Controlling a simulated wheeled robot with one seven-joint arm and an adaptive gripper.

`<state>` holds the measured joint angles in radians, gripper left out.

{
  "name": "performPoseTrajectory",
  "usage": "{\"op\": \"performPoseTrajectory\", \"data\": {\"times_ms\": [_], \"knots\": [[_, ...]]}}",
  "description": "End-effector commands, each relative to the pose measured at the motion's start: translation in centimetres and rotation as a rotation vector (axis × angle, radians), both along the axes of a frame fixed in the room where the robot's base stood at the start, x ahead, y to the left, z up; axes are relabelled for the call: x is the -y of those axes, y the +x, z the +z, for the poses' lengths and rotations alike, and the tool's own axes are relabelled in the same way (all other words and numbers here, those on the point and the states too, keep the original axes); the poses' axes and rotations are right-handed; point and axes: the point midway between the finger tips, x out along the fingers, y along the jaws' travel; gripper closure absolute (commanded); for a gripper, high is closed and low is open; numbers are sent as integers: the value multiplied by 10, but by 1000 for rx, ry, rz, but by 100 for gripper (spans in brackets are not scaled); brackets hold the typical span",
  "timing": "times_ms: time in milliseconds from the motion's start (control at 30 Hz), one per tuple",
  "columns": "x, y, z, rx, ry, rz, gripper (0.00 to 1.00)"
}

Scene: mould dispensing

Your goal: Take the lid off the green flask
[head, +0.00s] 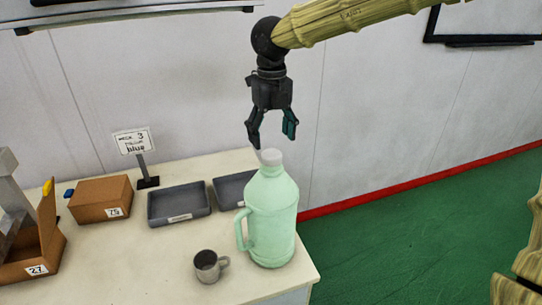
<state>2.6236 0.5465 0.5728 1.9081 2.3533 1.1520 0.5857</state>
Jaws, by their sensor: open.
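The green flask (271,220) stands upright near the right end of the table, its handle on the left. Its pale grey lid (271,157) sits on the neck. My gripper (272,137) hangs above the flask, pointing down, with its two fingers apart and nothing between them.
A grey mug (207,265) stands left of the flask. Two grey trays (179,205) (232,190) lie behind, beside a brown box (101,198) and a sign (134,142). An open brown box (38,262) is at far left. The table (130,270) is clear in front.

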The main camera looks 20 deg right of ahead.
Motion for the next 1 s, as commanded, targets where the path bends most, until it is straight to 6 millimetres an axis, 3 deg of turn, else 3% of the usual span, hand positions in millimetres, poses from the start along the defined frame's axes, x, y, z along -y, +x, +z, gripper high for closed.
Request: {"op": "performPoseTrajectory", "data": {"times_ms": [167, 500, 800, 867, 1000], "knots": [[0, -1, -8, 0, 0, -1, 28], [-2, -2, -49, -1, -1, -2, 28], [-3, -2, -54, 1, 1, -1, 28], [-3, -2, -54, 1, 1, -1, 35], [-3, -2, -54, 1, 0, -1, 61]]}}
